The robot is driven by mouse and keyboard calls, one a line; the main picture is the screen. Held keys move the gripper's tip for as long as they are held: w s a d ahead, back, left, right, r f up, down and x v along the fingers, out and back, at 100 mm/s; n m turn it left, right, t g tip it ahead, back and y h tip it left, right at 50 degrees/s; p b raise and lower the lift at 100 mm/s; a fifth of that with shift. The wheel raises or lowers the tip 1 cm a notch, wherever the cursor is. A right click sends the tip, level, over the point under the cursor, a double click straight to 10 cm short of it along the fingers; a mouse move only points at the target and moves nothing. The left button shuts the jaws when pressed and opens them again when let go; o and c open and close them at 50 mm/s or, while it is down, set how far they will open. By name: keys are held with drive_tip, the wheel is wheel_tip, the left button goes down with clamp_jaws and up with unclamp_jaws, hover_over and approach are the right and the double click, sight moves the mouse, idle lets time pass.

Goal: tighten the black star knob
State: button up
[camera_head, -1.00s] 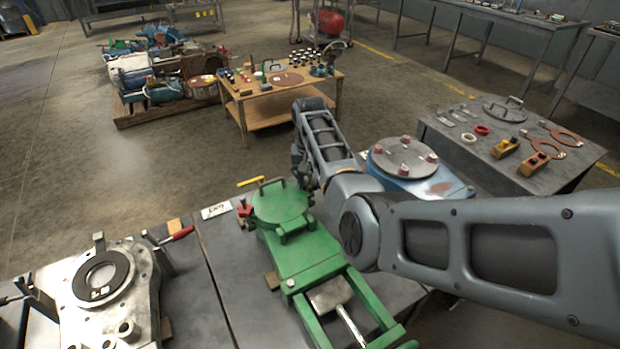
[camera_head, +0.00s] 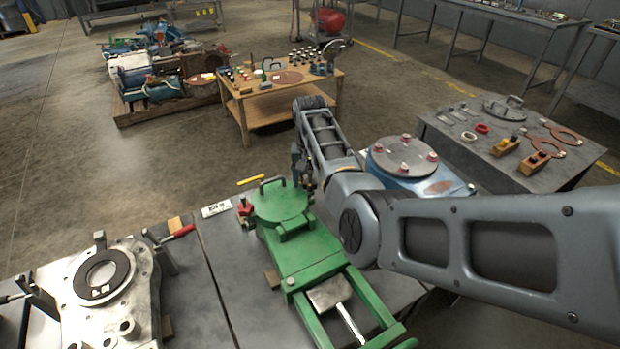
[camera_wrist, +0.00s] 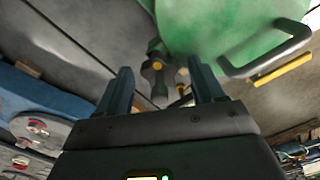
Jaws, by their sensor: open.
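The green fixture (camera_head: 300,250) with a round lid (camera_head: 281,203) and a dark lid handle (camera_head: 271,184) lies on the grey bench. In the wrist view its green lid (camera_wrist: 215,25) fills the upper part, with the handle (camera_wrist: 265,52) at right. A dark knob-like part (camera_wrist: 158,68) with a tan centre shows at the lid's edge, in line with the gap between my fingers; I cannot clearly make out a star shape or contact. My gripper (camera_wrist: 162,78) is open, its two fingers either side of that part. In the head view the gripper is mostly hidden beside the lid.
A blue fixture with a round plate (camera_head: 404,156) stands right of my arm. A metal housing (camera_head: 105,290) with a red-handled clamp (camera_head: 178,232) is at left. A white label (camera_head: 216,209) lies on the bench edge. A wooden table (camera_head: 275,90) stands beyond; floor between is open.

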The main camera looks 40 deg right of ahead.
drive_tip(key=shift+r, duration=3.9)
